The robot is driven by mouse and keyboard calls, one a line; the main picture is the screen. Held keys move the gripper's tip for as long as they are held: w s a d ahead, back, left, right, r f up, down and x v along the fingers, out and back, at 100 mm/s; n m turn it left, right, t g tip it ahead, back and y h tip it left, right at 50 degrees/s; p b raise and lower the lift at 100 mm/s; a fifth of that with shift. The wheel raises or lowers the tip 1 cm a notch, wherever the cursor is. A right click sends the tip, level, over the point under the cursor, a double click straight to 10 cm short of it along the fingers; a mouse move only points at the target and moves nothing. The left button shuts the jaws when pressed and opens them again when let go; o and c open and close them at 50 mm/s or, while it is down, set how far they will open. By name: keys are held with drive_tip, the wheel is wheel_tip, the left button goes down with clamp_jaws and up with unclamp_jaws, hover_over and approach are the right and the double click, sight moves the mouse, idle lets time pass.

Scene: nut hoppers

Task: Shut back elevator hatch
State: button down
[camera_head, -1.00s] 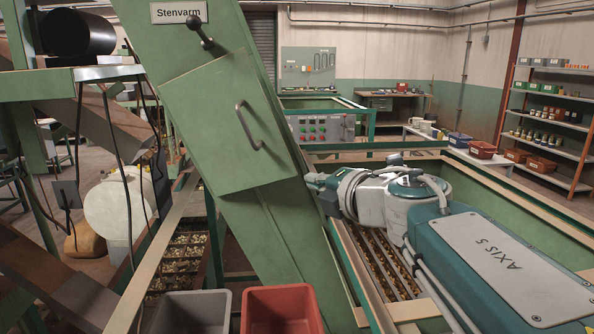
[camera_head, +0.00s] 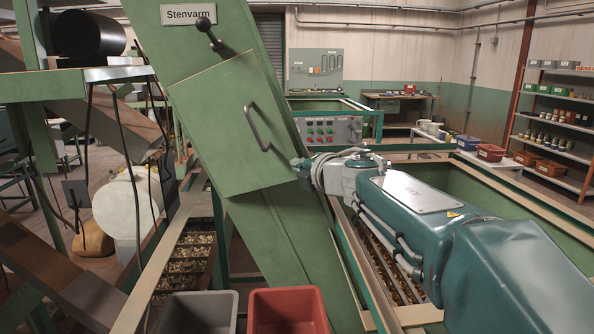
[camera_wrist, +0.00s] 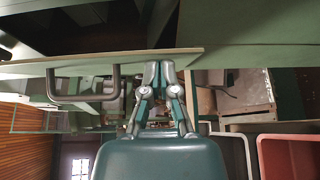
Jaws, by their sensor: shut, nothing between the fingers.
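The hatch (camera_head: 215,110) is a green panel on the slanted green elevator (camera_head: 275,235) marked "Stenvarm", in the middle of the head view. Its grey handle (camera_head: 258,128) is near its right side. The hatch stands ajar; in the wrist view the panel (camera_wrist: 105,60) shows nearly edge-on, with a dark gap behind it and the handle (camera_wrist: 82,98) at left. My gripper (camera_wrist: 158,68) is shut and empty, its fingertips right at the panel's edge; I cannot tell if they touch. In the head view it is mostly hidden by the arm, by the hatch's lower right corner.
A black-knobbed lever (camera_head: 209,35) sits above the hatch. A grey bin (camera_head: 200,312) and a red bin (camera_head: 288,310) stand below at the front. A control panel (camera_head: 330,130) and green hopper rails lie behind my arm. Cables hang at the left.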

sight(304, 151)
drive_tip(key=w+g+y, duration=0.1)
drive_tip(key=w, duration=0.1)
drive_tip(key=w+d+n, duration=0.1)
drive_tip(key=w, duration=0.1)
drive_tip(key=w+n+g+y, duration=0.1)
drive_tip(key=w, duration=0.1)
drive_tip(key=shift+d+r+g+y, duration=0.2)
drive_tip(key=shift+d+g+y, duration=0.1)
drive_tip(key=shift+d, duration=0.05)
drive_tip(key=shift+w+r, duration=0.15)
drive_tip(key=shift+w, duration=0.25)
drive_tip(key=shift+d, duration=0.1)
drive_tip(key=shift+r, duration=0.1)
